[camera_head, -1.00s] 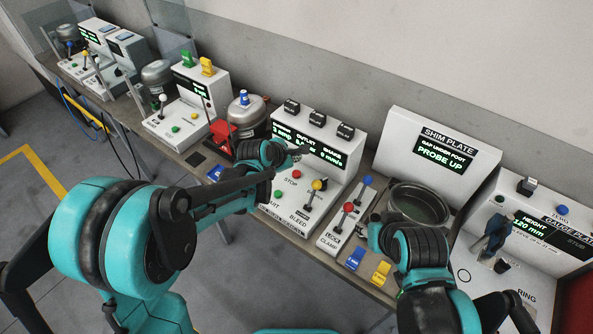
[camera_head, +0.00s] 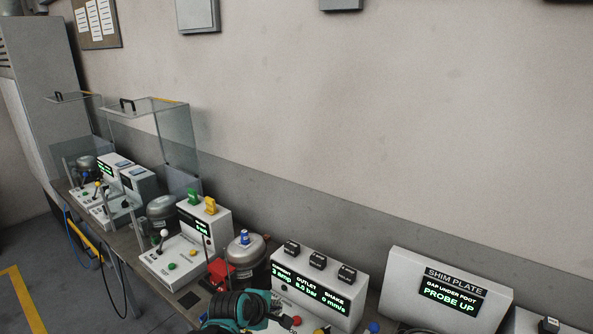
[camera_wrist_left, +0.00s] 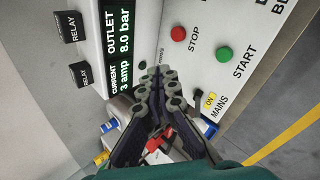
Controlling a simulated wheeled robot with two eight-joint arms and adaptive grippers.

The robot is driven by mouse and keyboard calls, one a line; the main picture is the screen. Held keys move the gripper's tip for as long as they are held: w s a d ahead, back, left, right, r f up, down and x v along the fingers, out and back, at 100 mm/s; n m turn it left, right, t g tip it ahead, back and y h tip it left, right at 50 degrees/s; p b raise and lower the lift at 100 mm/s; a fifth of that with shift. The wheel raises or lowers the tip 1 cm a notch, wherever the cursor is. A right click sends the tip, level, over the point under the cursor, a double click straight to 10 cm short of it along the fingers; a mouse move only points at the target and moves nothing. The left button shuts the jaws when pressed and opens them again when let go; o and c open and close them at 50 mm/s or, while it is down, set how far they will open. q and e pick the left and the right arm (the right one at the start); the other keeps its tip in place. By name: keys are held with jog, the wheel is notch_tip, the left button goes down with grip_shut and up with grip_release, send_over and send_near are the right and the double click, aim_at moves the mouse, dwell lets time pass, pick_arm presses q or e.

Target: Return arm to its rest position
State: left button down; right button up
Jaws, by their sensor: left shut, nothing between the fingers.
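My left arm (camera_head: 238,308), teal and black, shows only at the bottom edge of the head view, in front of the bench. In the left wrist view my left gripper (camera_wrist_left: 157,75) is shut and its fingers hold nothing. It points at the white test panel (camera_wrist_left: 150,20), near its OUTLET display, which reads 3 amp and 8.0 bar. The red STOP button (camera_wrist_left: 178,34) and green START button (camera_wrist_left: 223,54) lie right of the fingertips. Whether the fingers touch the panel cannot be told. My right gripper is out of both views.
The bench (camera_head: 190,299) runs along the wall with several white stations. A compressor (camera_head: 245,250) stands left of the test panel, beside a red part (camera_head: 220,272). The shim plate station (camera_head: 405,262) reads PROBE UP. Clear guards (camera_head: 180,140) stand at the far left.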

pick_arm(q)
jog(key=s+a+m+y, duration=0.1)
jog(key=s+a+m, duration=0.3)
jog(key=s, duration=0.3)
jog(key=s+a+m+y, duration=0.1)
jog(key=s+a+m, duration=0.3)
jog(key=s+m, duration=0.2)
jog(key=s+a+r+m+y, duration=0.1)
jog(key=s+a+m, duration=0.3)
jog(key=s, duration=0.4)
jog(key=shift+s+m+g, duration=0.35)
jog(key=shift+m+g, duration=0.05)
jog(key=shift+m, duration=0.4)
